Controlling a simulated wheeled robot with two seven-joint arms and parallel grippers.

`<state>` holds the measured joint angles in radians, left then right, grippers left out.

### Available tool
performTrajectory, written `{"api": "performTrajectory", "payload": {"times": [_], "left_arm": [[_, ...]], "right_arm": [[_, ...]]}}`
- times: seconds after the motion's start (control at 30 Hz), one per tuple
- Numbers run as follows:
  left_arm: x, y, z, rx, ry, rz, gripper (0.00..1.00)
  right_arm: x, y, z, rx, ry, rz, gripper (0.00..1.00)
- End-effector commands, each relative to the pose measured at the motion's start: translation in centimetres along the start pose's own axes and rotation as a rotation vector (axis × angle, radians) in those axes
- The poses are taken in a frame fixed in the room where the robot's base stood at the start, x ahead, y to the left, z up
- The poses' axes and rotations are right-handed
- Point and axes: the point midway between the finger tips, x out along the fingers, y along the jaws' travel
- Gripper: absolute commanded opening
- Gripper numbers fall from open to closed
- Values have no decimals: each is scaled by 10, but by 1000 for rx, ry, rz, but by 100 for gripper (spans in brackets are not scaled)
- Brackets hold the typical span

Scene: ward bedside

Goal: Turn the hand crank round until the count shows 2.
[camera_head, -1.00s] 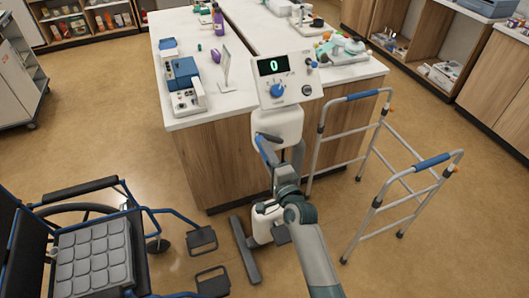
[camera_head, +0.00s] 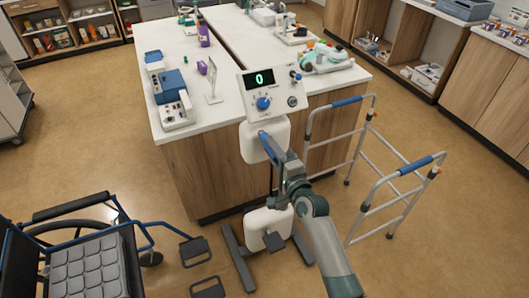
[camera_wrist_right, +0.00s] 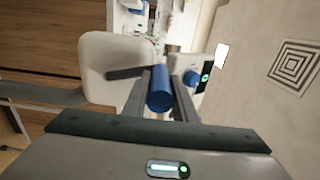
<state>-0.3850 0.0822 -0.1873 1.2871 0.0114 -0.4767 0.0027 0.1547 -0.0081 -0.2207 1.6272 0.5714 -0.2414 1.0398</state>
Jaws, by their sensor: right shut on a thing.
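The hand crank machine stands on a floor base in front of the counter, with a white body (camera_head: 252,140) and a tilted console (camera_head: 287,101). The console's display (camera_head: 258,79) reads 0. The crank's blue handle (camera_head: 268,142) is in front of the body. My right gripper (camera_head: 274,152) is shut on it. In the right wrist view the blue handle (camera_wrist_right: 159,92) lies between the two dark fingers, with the white body (camera_wrist_right: 112,58) behind. My left gripper is not in view.
A walker (camera_head: 371,178) stands close on the right of my right arm. A wheelchair (camera_head: 90,262) is at the lower left. The counter (camera_head: 225,88) behind holds several devices and bottles. Open floor lies between wheelchair and counter.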

Motion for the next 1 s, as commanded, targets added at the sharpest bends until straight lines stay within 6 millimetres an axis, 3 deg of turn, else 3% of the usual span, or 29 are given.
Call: {"api": "performTrajectory", "payload": {"times": [0.03,0.17,0.57,1.0], "left_arm": [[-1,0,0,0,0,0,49],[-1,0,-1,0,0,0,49],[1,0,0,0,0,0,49],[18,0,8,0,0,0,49]], "right_arm": [[-1,-2,-12,-5,6,1,4],[-1,-4,-22,-4,5,2,4],[-1,-3,-25,-3,4,3,4],[-1,5,-72,-4,5,5,4]]}}
